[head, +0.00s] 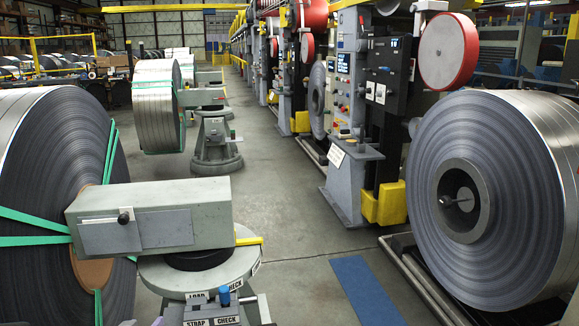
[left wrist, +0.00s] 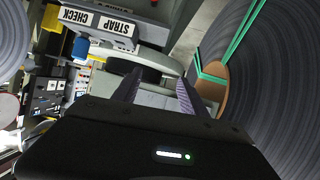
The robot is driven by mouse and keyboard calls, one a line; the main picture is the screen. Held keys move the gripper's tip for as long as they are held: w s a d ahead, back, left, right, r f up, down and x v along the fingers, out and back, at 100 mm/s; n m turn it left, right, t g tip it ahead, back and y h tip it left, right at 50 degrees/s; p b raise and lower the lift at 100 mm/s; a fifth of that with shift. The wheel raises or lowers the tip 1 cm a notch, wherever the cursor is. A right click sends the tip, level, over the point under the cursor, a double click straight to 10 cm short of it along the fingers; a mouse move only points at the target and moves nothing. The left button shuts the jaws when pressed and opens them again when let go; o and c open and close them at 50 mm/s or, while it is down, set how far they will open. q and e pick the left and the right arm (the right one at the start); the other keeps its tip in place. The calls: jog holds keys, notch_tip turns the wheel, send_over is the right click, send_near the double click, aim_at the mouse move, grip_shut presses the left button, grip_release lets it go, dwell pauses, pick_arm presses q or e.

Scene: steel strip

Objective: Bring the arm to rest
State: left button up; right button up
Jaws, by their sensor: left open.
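My left gripper (left wrist: 158,92) shows in the left wrist view with its two dark ribbed fingers apart and nothing between them. Beyond the fingers is the grey round stand (left wrist: 150,72) with its STRAP CHECK label (left wrist: 97,19) and blue knob (left wrist: 80,47). The large steel coil (left wrist: 275,90) with green straps lies to the right of the fingers in that view. In the head view, at most small bits of my left gripper show at the bottom edge, hard to make out. My right gripper is in neither view.
The strapped coil (head: 45,150) fills the left of the head view, beside the grey stand (head: 200,275). An unstrapped coil (head: 480,195) stands at right by the machine (head: 365,110). A blue mat (head: 366,290) lies on the floor. The aisle (head: 265,170) between is clear.

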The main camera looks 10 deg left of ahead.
pick_arm(q)
jog(key=s+d+f+g+h+p, duration=0.25)
jog(key=s+d+f, duration=0.35)
jog(key=d, duration=0.4)
jog(key=s+d+f+g+h+p, duration=0.2)
jog(key=s+d+f+g, duration=0.2)
jog(key=d+f, duration=0.5)
jog(key=s+d+f+m+g+h+p, duration=0.1)
jog(key=s+d+f+g+p, duration=0.1)
jog(key=s+d, duration=0.6)
jog(key=s+d+f+m+g+h+p, duration=0.1)
jog(key=s+d+f+g+h+p, duration=0.1)
jog(key=s+d, duration=0.6)
jog(key=shift+s+d+g+p, duration=0.4)
jog(key=shift+s+g, duration=0.25)
jog(key=shift+s, duration=0.2)
